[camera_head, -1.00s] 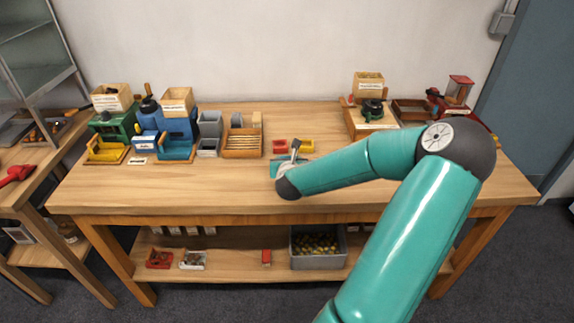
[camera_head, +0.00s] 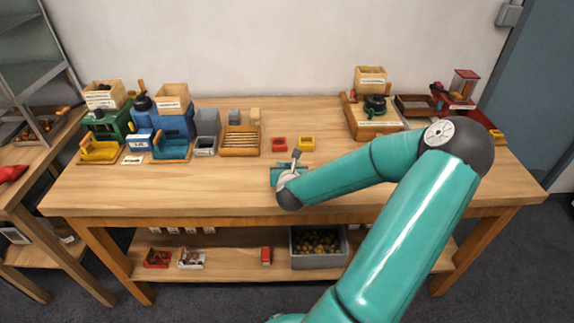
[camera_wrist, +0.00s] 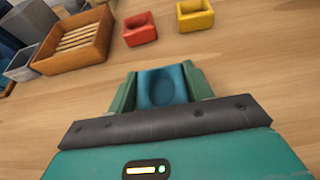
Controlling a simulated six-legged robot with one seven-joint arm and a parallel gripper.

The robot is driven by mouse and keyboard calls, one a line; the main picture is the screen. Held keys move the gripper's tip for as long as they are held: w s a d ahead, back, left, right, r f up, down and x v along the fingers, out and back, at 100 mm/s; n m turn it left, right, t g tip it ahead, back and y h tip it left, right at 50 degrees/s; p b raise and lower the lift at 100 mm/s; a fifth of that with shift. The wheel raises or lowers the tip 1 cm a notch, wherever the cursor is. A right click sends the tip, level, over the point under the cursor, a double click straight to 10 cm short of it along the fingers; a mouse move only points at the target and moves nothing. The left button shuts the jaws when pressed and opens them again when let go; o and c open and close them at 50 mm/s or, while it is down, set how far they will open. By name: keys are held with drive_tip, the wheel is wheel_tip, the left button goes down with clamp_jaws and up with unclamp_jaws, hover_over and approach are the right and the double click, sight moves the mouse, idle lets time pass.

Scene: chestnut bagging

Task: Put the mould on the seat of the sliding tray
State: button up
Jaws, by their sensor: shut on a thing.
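A blue mould (camera_wrist: 163,87) with a round hollow sits between the green fingers of my gripper (camera_wrist: 162,80) in the wrist view. The gripper is shut on its two sides. In the head view my gripper (camera_head: 288,175) is over the front middle of the table, and the arm hides part of it. I cannot tell which part is the sliding tray. A blue machine (camera_head: 175,122) has a blue tray-like front (camera_head: 172,149), and a green machine (camera_head: 107,127) has a yellow one (camera_head: 100,151), both at the left, well away from the gripper.
Red (camera_head: 279,144) and yellow (camera_head: 306,143) hollow blocks stand just behind the gripper. A slatted wooden tray (camera_head: 240,153) and grey bins (camera_head: 206,146) stand left of them. A wooden stand (camera_head: 368,131) is at the back right. The table's front left is clear.

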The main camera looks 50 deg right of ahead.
drive_tip(key=shift+w, duration=0.15)
drive_tip(key=shift+a, duration=0.15)
drive_tip(key=shift+s, duration=0.2)
drive_tip(key=o, duration=0.6)
drive_tip(key=shift+w+f, duration=0.1)
drive_tip(key=shift+f, duration=0.05)
drive_tip(key=shift+c, duration=0.2)
drive_tip(key=o, duration=0.4)
drive_tip(key=shift+r, duration=0.25)
